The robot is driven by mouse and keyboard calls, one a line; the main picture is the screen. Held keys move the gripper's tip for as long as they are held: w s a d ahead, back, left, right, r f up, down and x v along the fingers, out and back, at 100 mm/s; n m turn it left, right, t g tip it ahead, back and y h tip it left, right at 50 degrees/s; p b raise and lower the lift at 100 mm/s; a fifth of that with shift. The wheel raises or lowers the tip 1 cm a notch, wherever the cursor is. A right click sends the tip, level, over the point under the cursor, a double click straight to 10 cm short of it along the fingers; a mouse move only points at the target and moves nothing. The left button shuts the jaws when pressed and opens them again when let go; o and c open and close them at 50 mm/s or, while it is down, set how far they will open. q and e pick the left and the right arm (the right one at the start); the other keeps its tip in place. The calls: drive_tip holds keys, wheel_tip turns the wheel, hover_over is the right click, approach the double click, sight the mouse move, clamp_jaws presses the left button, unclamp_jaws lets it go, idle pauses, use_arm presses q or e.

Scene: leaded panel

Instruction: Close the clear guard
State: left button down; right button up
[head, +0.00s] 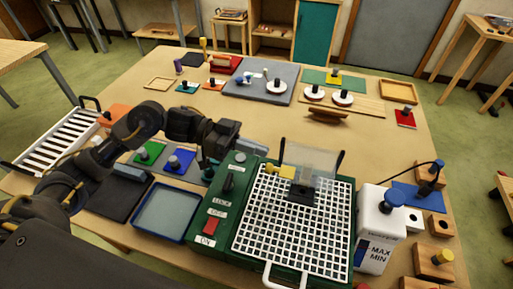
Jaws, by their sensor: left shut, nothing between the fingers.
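The clear guard (310,158) is a see-through panel. It stands raised, tilted up at the back of the green machine (222,213), between two dark uprights. The white grid (265,230) on top of the machine is uncovered, with a small black block (301,193) and a yellow piece near the guard's foot. My left gripper (214,158) is left of the machine's back left corner, apart from the guard. It is shut and empty; its fingertips are small and dark in the picture. My right gripper is not in view.
A white tank (379,236) with a blue knob stands close against the machine's right side. A blue-rimmed tray (164,213) lies to its left. Wooden blocks (434,255) stand at the front right. Behind the guard are white discs on boards and a grey mat (266,92).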

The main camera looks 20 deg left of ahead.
use_arm(q)
drive_tip(key=a+r+b, duration=0.2)
drive_tip(key=a+b, duration=0.2)
drive_tip(key=a, duration=0.6)
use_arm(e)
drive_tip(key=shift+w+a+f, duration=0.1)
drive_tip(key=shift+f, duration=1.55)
use_arm(q)
drive_tip(key=shift+w, duration=0.1)
